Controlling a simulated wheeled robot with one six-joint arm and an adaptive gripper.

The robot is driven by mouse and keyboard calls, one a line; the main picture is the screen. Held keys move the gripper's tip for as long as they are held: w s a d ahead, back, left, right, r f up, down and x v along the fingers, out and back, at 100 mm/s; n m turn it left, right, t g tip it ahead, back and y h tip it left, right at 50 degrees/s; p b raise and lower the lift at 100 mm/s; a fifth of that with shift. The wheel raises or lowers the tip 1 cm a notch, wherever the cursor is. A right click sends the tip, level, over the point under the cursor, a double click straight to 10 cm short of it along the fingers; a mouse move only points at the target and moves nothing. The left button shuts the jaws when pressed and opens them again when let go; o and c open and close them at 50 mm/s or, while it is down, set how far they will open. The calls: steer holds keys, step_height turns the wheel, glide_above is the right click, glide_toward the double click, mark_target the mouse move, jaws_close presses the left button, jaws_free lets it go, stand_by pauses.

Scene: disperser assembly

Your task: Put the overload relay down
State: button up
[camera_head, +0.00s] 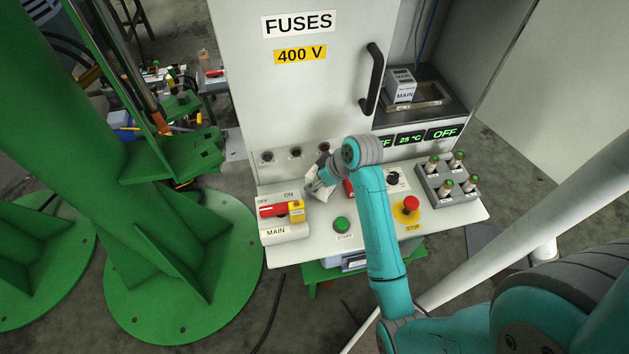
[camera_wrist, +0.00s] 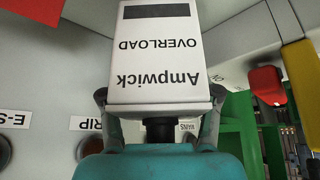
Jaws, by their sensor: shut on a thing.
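The overload relay is a white box marked "Ampwick OVERLOAD" with a dark bar. It fills the upper middle of the wrist view (camera_wrist: 157,62), its lettering upside down. My gripper (camera_wrist: 158,100) is shut on it, one finger at each side. In the head view my gripper (camera_head: 318,184) is over the left part of the sloping control panel (camera_head: 300,248), close to the cabinet front. The relay is small and partly hidden by the wrist there. I cannot tell whether it touches the panel.
The red and yellow MAIN switch (camera_head: 282,210) is left of my gripper. A green START button (camera_head: 341,224), a red STOP button (camera_head: 411,205) and a rack with several green-topped cylinders (camera_head: 447,178) stand rightward. A white MAIN box (camera_head: 402,87) sits in the cabinet recess.

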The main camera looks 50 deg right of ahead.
steer(key=shift+f, duration=0.7)
steer(key=shift+w+d+f, duration=0.15)
steer(key=shift+f, duration=0.15)
steer(key=shift+f, duration=0.1)
steer(key=o, duration=1.5)
steer(key=v, duration=1.2)
